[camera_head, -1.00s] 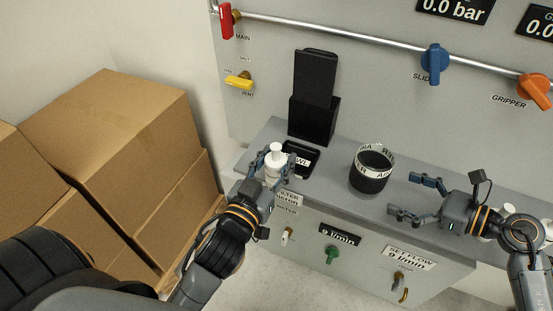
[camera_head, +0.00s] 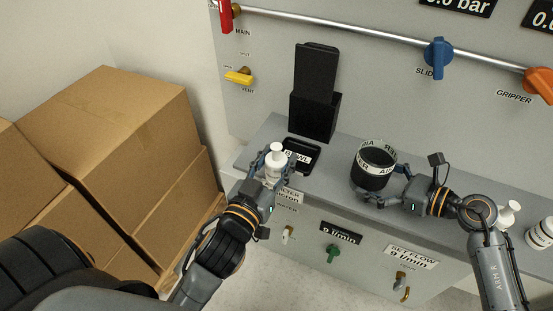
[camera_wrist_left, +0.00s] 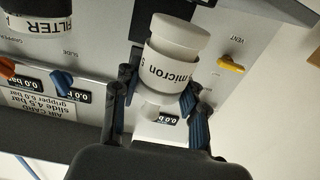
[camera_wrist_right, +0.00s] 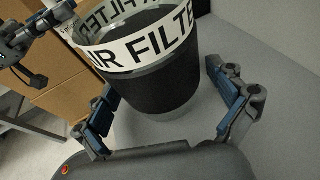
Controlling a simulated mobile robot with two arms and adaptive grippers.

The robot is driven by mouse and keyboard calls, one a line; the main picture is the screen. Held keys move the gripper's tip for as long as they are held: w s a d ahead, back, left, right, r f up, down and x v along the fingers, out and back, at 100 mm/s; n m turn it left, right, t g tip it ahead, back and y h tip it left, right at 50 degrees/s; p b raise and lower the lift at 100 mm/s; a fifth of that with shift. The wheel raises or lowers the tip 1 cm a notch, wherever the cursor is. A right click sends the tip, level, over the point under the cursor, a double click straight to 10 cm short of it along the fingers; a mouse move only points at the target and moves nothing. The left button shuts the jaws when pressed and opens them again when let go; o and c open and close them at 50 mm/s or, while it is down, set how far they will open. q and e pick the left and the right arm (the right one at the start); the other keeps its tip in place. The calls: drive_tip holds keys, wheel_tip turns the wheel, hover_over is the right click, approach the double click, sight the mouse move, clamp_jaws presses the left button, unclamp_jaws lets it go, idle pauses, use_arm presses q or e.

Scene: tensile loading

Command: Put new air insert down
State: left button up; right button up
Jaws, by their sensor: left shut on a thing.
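My left gripper (camera_head: 272,163) is shut on a white insert (camera_head: 276,164), a capped cylinder held roughly upright at the front left of the bench. In the left wrist view the insert (camera_wrist_left: 178,58) shows a label reading "micron". The black air filter cup (camera_head: 373,167) stands on the bench, with a white "AIR FILTER" band around its rim. My right gripper (camera_head: 384,186) is open, with its fingers on either side of the cup. In the right wrist view the right-hand finger is apart from the cup (camera_wrist_right: 150,80); contact on the left side is unclear.
A shallow black tray (camera_head: 314,148) labelled "BOWL" lies just behind the insert. A tall black holder (camera_head: 315,115) stands behind it. White items (camera_head: 540,234) sit at the bench's right. Cardboard boxes (camera_head: 110,120) are stacked at left. Valve knobs line the panel.

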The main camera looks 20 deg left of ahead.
drive_tip(key=c, duration=0.8)
drive_tip(key=shift+c, duration=0.2)
use_arm(q)
drive_tip(key=w+d+r+h, duration=0.1)
drive_tip(key=w+d+r, duration=0.55)
drive_tip(key=d, duration=0.25)
wheel_tip(320, 180, up, 6)
drive_tip(key=r+m+h, duration=0.1)
drive_tip(key=m+h, duration=0.1)
hover_over(380, 146)
drive_tip(key=s, duration=0.4)
drive_tip(key=shift+w+a+f, duration=0.1)
drive_tip(key=shift+w+f, duration=0.05)
drive_tip(key=shift+f, duration=2.4)
drive_tip(key=shift+w+f, duration=0.1)
drive_tip(key=shift+f, duration=2.4)
